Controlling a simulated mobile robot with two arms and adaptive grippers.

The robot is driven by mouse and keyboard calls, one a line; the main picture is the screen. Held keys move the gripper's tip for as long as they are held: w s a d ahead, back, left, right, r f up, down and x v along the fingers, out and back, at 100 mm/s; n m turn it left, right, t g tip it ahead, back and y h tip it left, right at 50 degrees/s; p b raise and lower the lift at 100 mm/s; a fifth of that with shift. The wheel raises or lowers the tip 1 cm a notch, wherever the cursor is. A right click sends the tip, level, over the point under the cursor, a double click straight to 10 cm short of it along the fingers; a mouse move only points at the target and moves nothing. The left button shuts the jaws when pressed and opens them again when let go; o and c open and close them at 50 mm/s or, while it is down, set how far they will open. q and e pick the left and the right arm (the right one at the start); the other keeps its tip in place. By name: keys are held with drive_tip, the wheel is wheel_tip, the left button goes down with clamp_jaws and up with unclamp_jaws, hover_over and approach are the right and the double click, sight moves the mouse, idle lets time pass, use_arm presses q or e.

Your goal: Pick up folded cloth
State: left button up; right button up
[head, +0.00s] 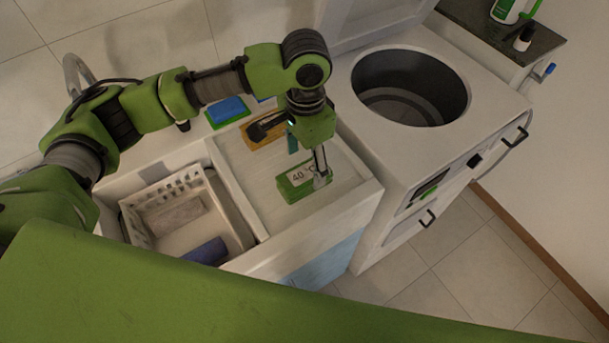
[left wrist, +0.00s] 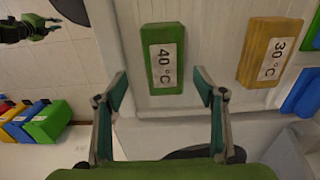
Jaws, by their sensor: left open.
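A green folded block labelled "40 °C" (head: 297,184), which may be the folded cloth, lies on the white counter top. It also shows in the left wrist view (left wrist: 163,60). My left gripper (head: 318,172) points down over its right part in the head view. In the left wrist view my left gripper (left wrist: 160,80) is open, with a finger on each side of the green block and gaps on both sides. Nothing is held. A small black and green part at the top left of that view looks like my right gripper (left wrist: 32,27); its jaws are unclear.
A yellow block labelled "30 °C" (left wrist: 270,52) lies beside the green one. A blue item (head: 227,108) lies further back. A white basket (head: 132,225) and a dark blue roll (head: 207,250) are to the left. A round open drum (head: 412,88) is at right.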

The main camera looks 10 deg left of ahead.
sight(304, 173)
use_arm(q)
drive_tip(key=f, duration=0.2)
drive_tip(key=f+p, duration=0.1)
drive_tip(key=shift+w+a+f, duration=0.15)
drive_tip(key=shift+w+f, duration=0.05)
drive_tip(key=shift+w, duration=0.05)
drive_tip(key=shift+w+f, duration=0.1)
drive_tip(key=shift+f, duration=1.4)
drive_tip(key=c, duration=1.2)
drive_tip(key=shift+r, duration=0.1)
drive_tip(key=shift+c, duration=0.8)
use_arm(e)
drive_tip(key=shift+t, duration=0.4)
drive_tip(key=w, duration=0.1)
drive_tip(key=w+r, duration=0.1)
drive_tip(key=w, duration=0.2)
drive_tip(key=shift+w+a+r, duration=0.1)
drive_tip(key=shift+a+r, duration=0.25)
